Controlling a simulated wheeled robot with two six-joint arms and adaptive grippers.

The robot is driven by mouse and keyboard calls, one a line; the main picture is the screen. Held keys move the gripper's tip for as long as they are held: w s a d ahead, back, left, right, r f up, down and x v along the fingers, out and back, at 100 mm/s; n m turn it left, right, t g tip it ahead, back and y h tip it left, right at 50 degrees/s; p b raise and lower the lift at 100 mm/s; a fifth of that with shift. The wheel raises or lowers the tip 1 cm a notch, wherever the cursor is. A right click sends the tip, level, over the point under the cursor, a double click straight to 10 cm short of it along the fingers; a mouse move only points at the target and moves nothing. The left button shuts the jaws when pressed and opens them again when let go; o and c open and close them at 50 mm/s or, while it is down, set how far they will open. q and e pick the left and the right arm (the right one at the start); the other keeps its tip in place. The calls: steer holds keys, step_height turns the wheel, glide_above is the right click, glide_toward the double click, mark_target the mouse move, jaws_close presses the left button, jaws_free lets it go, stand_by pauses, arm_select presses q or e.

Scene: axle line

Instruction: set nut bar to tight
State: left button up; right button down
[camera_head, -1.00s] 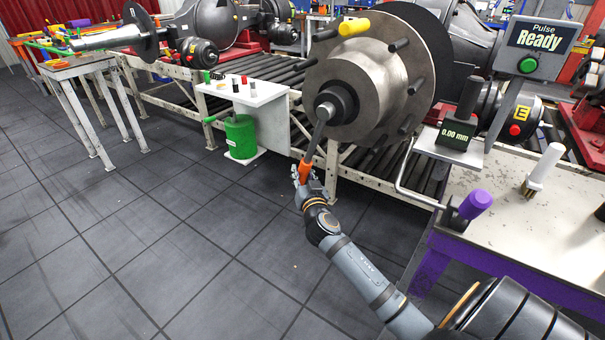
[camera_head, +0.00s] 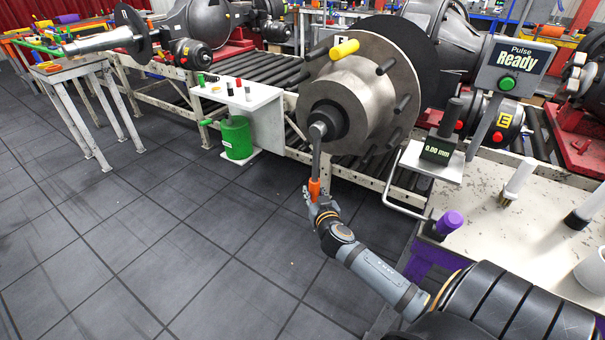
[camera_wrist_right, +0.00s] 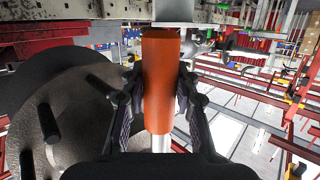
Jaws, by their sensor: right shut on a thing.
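The nut bar (camera_head: 317,160) is a grey bar with an orange handle (camera_head: 315,187). Its upper end sits at the dark centre of the large hub (camera_head: 372,100), and it hangs almost straight down. My right gripper (camera_head: 314,195) is shut on the orange handle at the lower end. In the right wrist view the handle (camera_wrist_right: 160,85) stands between the two fingers of my right gripper (camera_wrist_right: 158,98), with the hub (camera_wrist_right: 62,115) to the left. My left gripper is not in view.
A white shelf (camera_head: 262,98) with a green canister (camera_head: 237,138) stands left of the hub. A "Pulse Ready" panel (camera_head: 518,65), a "0.00 mm" gauge (camera_head: 438,149) and a worn bench (camera_head: 520,220) with a purple-topped handle (camera_head: 450,222) are to the right. The floor at left is clear.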

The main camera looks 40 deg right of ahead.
steer(key=s+d+r+n+g+p, duration=0.1)
steer(key=s+d+g+p, duration=0.1)
steer(key=s+p, duration=0.3)
steer(key=s+d+r+n+g+p, duration=0.1)
steer(key=s+p, duration=0.4)
steer(key=p, duration=0.6)
steer(key=shift+d+r+n+g, duration=0.25)
steer(key=shift+d+n+g, duration=0.35)
steer(key=shift+g, duration=0.3)
steer(key=c, duration=1.3)
jaws_free()
steer(key=shift+s, duration=0.1)
steer(key=o, duration=0.3)
steer(key=shift+s+d+r, duration=0.1)
steer(key=shift+s, duration=0.05)
